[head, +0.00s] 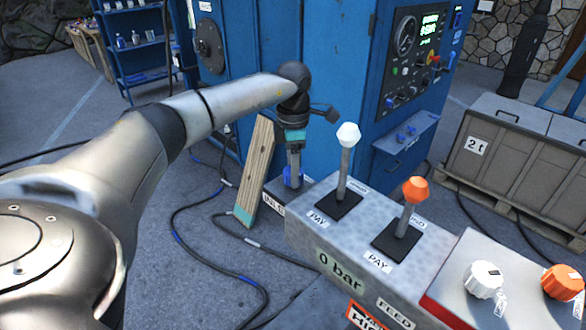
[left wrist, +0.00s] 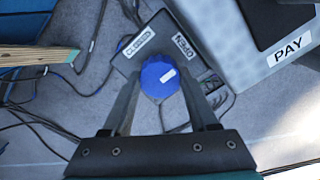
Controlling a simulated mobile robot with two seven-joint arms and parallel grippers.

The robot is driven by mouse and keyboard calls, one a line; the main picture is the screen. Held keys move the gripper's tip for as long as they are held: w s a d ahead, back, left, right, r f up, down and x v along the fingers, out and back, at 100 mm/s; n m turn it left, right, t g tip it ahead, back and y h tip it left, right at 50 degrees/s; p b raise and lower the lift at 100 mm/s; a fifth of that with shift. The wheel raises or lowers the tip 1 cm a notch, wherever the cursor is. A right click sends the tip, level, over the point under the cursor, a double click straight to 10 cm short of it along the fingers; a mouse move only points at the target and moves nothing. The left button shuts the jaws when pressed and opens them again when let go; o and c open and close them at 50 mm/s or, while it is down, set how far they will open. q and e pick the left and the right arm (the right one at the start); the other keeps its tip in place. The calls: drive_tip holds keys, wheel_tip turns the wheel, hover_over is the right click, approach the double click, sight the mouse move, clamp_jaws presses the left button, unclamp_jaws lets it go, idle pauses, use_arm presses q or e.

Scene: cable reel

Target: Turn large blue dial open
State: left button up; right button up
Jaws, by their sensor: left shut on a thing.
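The large blue dial (left wrist: 160,77) sits on a dark box (left wrist: 128,62) with a CLOSED label on its left and an OPEN label on its right. A pale mark on the dial points up and to the right, towards the OPEN side. My left gripper (left wrist: 160,88) is shut on the dial, with one finger on each side of it. In the head view my left gripper (head: 293,178) points down at the blue dial (head: 291,178), which is partly hidden by the fingers. My right gripper is not in view.
A grey console with a white-knobbed lever (head: 348,135) and an orange-knobbed lever (head: 415,190) stands close to the right of the dial. A wooden plank (head: 255,170) leans just left. Dark cables (head: 180,230) lie on the floor. A blue cabinet (head: 340,60) stands behind.

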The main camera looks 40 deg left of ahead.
use_arm(q)
drive_tip(key=shift+w+r, duration=0.1)
drive_tip(key=shift+r, duration=0.05)
idle(0.3)
drive_tip(key=o, duration=1.4)
wheel_tip(320, 180, up, 15)
drive_tip(key=shift+r+b, duration=0.1)
drive_tip(key=shift+b, duration=0.65)
